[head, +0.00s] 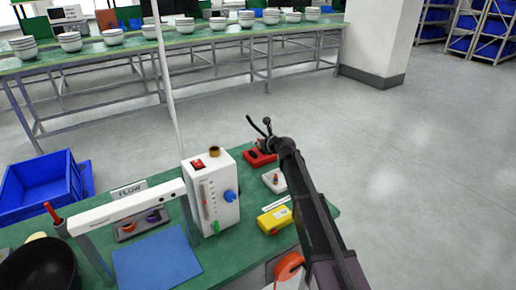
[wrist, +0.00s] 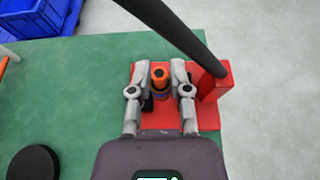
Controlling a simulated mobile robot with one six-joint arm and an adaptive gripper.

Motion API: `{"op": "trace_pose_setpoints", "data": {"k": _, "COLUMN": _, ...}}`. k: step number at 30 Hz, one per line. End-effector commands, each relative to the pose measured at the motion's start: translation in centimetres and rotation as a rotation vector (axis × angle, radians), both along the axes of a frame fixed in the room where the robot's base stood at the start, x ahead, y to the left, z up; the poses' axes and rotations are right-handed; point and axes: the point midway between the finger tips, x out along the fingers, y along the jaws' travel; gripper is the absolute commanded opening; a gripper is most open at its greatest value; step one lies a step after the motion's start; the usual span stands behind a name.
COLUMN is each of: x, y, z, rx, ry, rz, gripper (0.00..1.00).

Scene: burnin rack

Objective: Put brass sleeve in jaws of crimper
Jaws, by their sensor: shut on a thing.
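The crimper (head: 262,157) is a red block with a long black handle, at the far edge of the green bench in the head view. In the wrist view its red base (wrist: 208,115) lies under my gripper and its handle (wrist: 178,35) slants across the top. My gripper (wrist: 160,88) is shut on a small orange-brown ring-shaped piece, which I take for the brass sleeve (wrist: 160,74), upright over the red base. Whether the sleeve is inside the jaws or just above them I cannot tell. In the head view my gripper (head: 275,140) hides the sleeve.
A white flow box (head: 225,200) with a brass-coloured top fitting stands left of my arm. A white block (head: 273,181) and a yellow device (head: 273,220) lie nearer. A small tray (head: 125,237) holds orange and purple pieces. A black round object (wrist: 33,163) is at lower left.

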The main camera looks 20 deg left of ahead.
Motion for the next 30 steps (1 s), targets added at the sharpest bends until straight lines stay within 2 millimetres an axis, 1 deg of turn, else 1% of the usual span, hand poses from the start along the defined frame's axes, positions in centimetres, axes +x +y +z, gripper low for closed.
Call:
{"op": "trace_pose_setpoints", "data": {"k": 4, "x": 0.8, "y": 0.4, "z": -0.1, "rx": 0.000, "ry": 0.000, "rz": 0.000, "gripper": 0.00}}
{"op": "trace_pose_setpoints", "data": {"k": 6, "x": 1.5, "y": 0.8, "z": -0.2, "rx": 0.000, "ry": 0.000, "rz": 0.000, "gripper": 0.00}}
{"op": "trace_pose_setpoints", "data": {"k": 8, "x": 1.2, "y": 0.6, "z": -1.0, "rx": 0.000, "ry": 0.000, "rz": 0.000, "gripper": 0.00}}
{"op": "trace_pose_setpoints", "data": {"k": 12, "x": 1.2, "y": 0.6, "z": -2.3, "rx": 0.000, "ry": 0.000, "rz": 0.000, "gripper": 0.00}}
{"op": "trace_pose_setpoints", "data": {"k": 18, "x": 1.2, "y": 0.6, "z": -3.5, "rx": 0.000, "ry": 0.000, "rz": 0.000, "gripper": 0.00}}
{"op": "trace_pose_setpoints", "data": {"k": 30, "x": 1.2, "y": 0.6, "z": -3.6, "rx": 0.000, "ry": 0.000, "rz": 0.000, "gripper": 0.00}}
